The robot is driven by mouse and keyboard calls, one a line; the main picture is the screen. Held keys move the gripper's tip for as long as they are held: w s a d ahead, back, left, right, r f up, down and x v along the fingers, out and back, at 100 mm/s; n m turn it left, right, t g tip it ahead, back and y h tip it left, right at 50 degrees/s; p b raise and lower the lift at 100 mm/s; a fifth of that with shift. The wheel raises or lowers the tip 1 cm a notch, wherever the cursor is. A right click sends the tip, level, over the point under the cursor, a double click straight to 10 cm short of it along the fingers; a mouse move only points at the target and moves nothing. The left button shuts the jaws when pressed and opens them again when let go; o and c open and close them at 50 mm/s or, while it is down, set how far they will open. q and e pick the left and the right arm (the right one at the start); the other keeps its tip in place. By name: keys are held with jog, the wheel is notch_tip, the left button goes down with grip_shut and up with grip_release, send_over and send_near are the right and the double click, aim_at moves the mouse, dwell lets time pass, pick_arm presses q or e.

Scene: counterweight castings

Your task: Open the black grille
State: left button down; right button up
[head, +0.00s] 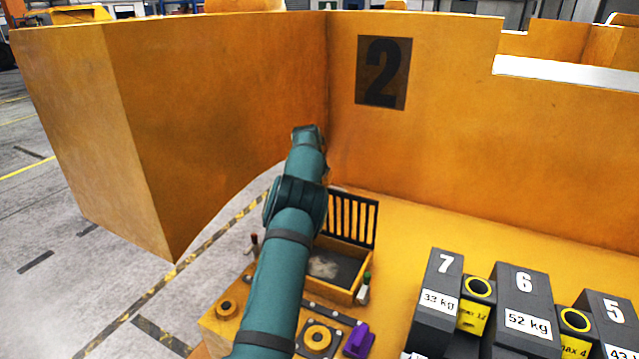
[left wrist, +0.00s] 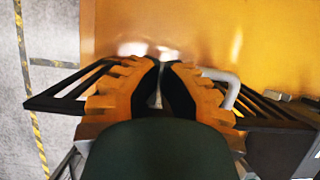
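The black grille (head: 349,216) stands upright at the back of a small orange box (head: 345,289) in the head view; the box's dark interior shows in front of it. In the left wrist view grille bars show left and right (left wrist: 268,108) of my left gripper (left wrist: 160,82). Its dark fingertips come close together, with only a thin grey strip between them. A light grey curved handle (left wrist: 232,88) emerges beside the right finger; its other end is hidden, and I cannot tell whether the fingers touch it. My teal arm hides that gripper in the head view. My right gripper is out of view.
High orange walls (head: 430,120) stand behind and left. Dark numbered weights (head: 523,300) and yellow-labelled blocks stand at right. A purple piece (head: 359,340) and orange round fittings (head: 318,337) lie in front of the box. Orange surface between box and weights is clear.

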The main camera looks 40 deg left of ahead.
pick_arm(q)
jog(key=shift+d, duration=0.1)
jog(key=v, duration=1.2)
